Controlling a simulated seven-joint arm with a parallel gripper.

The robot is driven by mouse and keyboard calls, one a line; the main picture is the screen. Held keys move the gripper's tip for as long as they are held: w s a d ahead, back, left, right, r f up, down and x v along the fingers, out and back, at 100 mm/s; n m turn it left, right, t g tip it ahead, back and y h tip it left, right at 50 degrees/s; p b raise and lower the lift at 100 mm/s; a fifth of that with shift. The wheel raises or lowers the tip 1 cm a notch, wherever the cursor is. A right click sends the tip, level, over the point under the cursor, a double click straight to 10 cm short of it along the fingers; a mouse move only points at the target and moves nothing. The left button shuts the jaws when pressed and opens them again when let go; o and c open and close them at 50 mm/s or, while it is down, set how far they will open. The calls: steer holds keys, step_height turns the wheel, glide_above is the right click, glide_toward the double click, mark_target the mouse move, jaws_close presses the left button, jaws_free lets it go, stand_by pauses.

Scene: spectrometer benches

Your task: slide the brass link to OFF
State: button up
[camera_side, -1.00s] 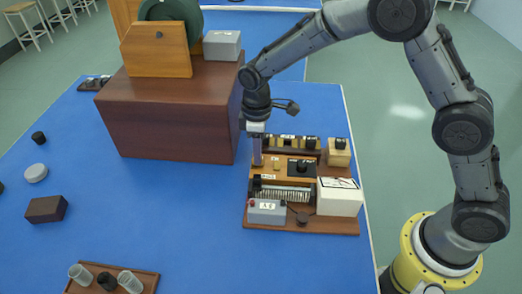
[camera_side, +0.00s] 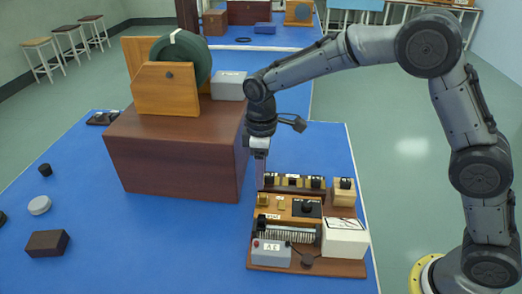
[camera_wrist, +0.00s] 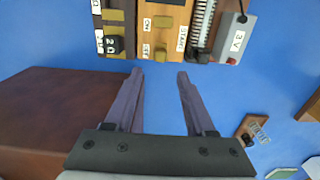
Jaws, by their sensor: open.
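A wooden switch panel (camera_wrist: 167,40) carries two small brass pieces, one (camera_wrist: 163,21) beside a label like ON and one (camera_wrist: 161,55) nearer my fingers. I cannot tell which is the brass link. In the side view they show at the panel's left end, one (camera_side: 263,200) close under my fingers and one (camera_side: 281,204) to its right. My gripper (camera_wrist: 158,73) is open and empty, its fingertips short of the panel's edge over blue bench; it also shows in the side view (camera_side: 260,187). No contact is visible. The small label print is hard to read.
A brown wooden box (camera_side: 175,155) stands close left of my gripper. Around the panel are a grey battery box (camera_side: 270,254), a coil (camera_side: 285,233), a white meter (camera_side: 345,238) and a back row of dark-topped blocks (camera_side: 293,182).

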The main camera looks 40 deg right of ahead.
step_height(320, 180, up, 7)
steer(key=shift+r, duration=0.2)
stand_by(0.3)
steer(key=s+d+r+m+t, duration=0.3)
steer(key=s+d+r, duration=0.75)
steer(key=r, duration=0.25)
steer(key=s+d+f+m+t, duration=0.1)
steer(key=s+d+m+t, duration=0.15)
steer(key=s, duration=0.95)
steer(key=s+d+f+m, duration=0.1)
steer(key=s+f+m, duration=0.2)
steer(key=s+f, duration=0.3)
steer(key=shift+d+f, duration=0.15)
steer(key=shift+f, duration=0.45)
